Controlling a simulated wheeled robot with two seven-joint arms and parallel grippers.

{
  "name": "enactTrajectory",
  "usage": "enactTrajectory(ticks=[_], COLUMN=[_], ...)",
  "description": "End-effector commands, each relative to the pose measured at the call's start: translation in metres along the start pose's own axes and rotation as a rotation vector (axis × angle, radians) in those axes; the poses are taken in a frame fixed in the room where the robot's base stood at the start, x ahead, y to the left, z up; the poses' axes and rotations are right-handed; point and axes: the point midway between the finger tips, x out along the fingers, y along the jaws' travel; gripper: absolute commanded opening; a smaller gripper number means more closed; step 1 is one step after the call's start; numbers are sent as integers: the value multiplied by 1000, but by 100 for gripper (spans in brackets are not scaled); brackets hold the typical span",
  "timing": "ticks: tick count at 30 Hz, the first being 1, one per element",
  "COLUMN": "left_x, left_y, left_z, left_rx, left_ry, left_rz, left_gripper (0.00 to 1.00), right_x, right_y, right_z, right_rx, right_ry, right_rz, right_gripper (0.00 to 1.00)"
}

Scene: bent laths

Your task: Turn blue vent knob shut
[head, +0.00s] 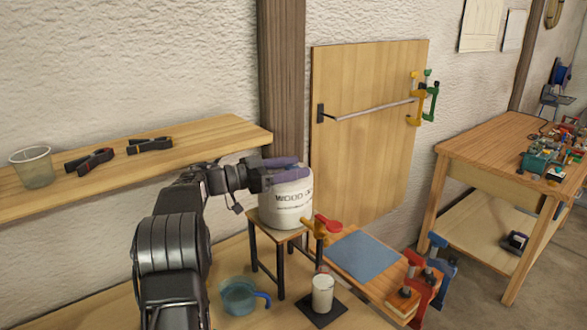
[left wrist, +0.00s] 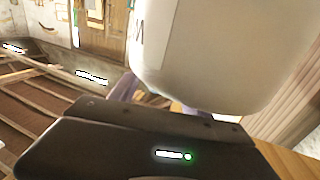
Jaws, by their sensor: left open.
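My left gripper (head: 296,168) has purple fingers, spread apart, at the top of the container. In the left wrist view the container's white wall (left wrist: 225,45) fills the upper middle, just beyond the gripper body. I cannot make out a blue vent knob; the gripper covers the container's top in the head view. I cannot tell if the fingers touch anything. My right gripper is out of view.
A wall shelf (head: 215,136) holds black clamps (head: 90,160) and a clear cup (head: 33,168). Below are a blue pot (head: 239,297), a white cup (head: 322,291) on a dark mat, a blue-grey sheet (head: 362,256) and red clamps (head: 421,287). A wooden post (head: 281,70) stands behind.

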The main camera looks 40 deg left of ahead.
Motion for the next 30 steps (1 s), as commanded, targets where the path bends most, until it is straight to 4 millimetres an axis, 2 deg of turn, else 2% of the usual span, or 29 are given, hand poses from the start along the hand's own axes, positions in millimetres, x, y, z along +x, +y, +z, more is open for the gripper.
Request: enactTrajectory(ticks=[8,17,19,30], left_x=[1,2,2,2], left_y=[0,2,3,1], left_z=[-1,-1,1,9], left_rx=[1,1,0,6], left_ry=[2,7,7,7], left_rz=[-31,-211,-284,-569], left_gripper=[55,55,55,55], right_x=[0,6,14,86], right_y=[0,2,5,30], right_z=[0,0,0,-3], right_rx=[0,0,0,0], right_ry=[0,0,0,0], right_rz=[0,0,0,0], right_gripper=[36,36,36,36])
